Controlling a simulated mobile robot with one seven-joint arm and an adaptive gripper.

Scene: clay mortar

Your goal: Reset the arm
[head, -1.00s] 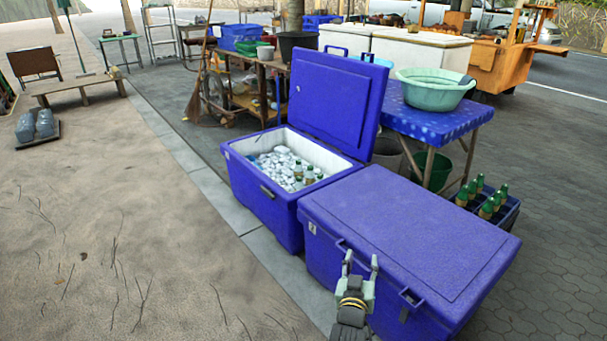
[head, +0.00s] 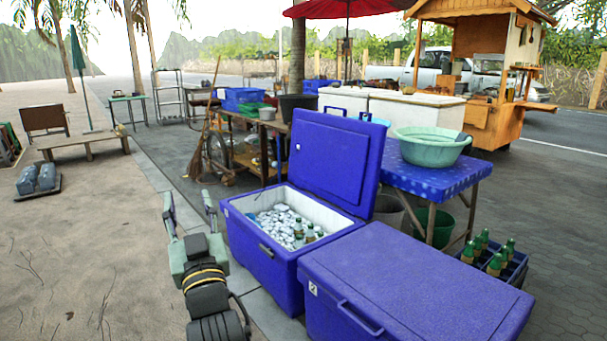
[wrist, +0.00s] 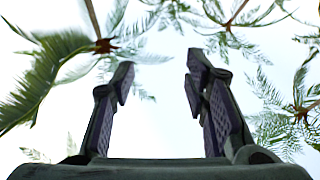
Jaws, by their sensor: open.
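My gripper (head: 190,208) is open and empty in the head view. It points upward in front of the left side of the open blue cooler, over the sandy ground. In the wrist view my gripper (wrist: 160,85) shows both fingers spread wide with only sky and palm fronds between and behind them. The open blue cooler (head: 262,248) holds ice and several bottles, with its lid raised. A second blue cooler (head: 410,285) is shut and stands to the right of it.
A blue table (head: 432,180) with a green basin (head: 432,148) stands behind the coolers. A crate of green bottles (head: 512,268) is on the paving at right. A low bench (head: 85,142) stands far left. The sandy ground at left is mostly clear.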

